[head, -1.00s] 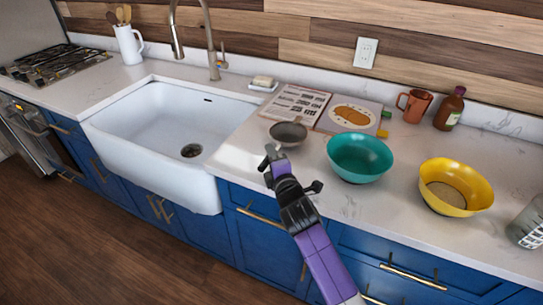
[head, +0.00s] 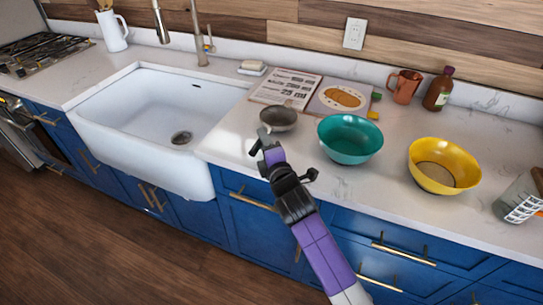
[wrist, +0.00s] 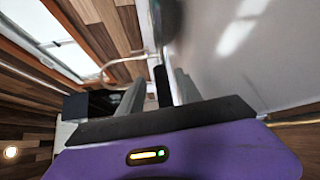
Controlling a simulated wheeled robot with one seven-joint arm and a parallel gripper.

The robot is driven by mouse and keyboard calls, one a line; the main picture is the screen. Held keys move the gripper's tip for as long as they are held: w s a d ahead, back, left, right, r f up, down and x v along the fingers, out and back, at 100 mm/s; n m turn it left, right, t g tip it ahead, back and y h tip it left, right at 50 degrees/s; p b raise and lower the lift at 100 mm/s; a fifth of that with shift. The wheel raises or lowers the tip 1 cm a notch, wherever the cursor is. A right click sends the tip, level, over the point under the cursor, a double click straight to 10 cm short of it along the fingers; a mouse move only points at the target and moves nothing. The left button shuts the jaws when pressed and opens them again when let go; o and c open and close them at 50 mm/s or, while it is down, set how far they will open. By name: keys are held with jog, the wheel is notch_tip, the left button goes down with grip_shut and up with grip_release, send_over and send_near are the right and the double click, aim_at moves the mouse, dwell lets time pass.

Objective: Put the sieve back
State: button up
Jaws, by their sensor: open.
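A small dark grey bowl-shaped thing, which looks like the sieve (head: 278,120), rests on the white counter just in front of the open book. Its mesh is too small to make out.
A teal bowl (head: 349,140) stands right of the sieve, then a yellow bowl (head: 444,166) and a clear jug (head: 519,207). The open book (head: 285,89), copper mug (head: 405,86) and brown bottle (head: 438,89) stand behind. The white sink (head: 150,110) is left.

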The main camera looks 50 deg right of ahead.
jog(key=b+v, duration=0.1)
jog(key=v, duration=0.8)
jog(key=shift+s+a, duration=0.2)
jog(key=shift+s, duration=0.15)
jog(key=s+a+f+m+y, duration=0.3)
jog(key=s+a, duration=0.4)
jog(key=s, duration=0.1)
jog(key=s+a+f+m+y, duration=0.2)
jog(key=s+a+f+y, duration=0.1)
jog(key=s+a, duration=0.35)
jog(key=s+a+r+m+y, duration=0.1)
jog(key=s+a+r+m, duration=0.1)
jog(key=s+m, duration=0.2)
jog(key=s+a+r+m+y, duration=0.1)
jog(key=s+a+r+m, duration=0.1)
jog(key=s, duration=0.9)
jog(key=shift+s+a+r+m, duration=0.25)
jog(key=shift+a+r+m, duration=0.2)
jog(key=shift+m, duration=0.75)
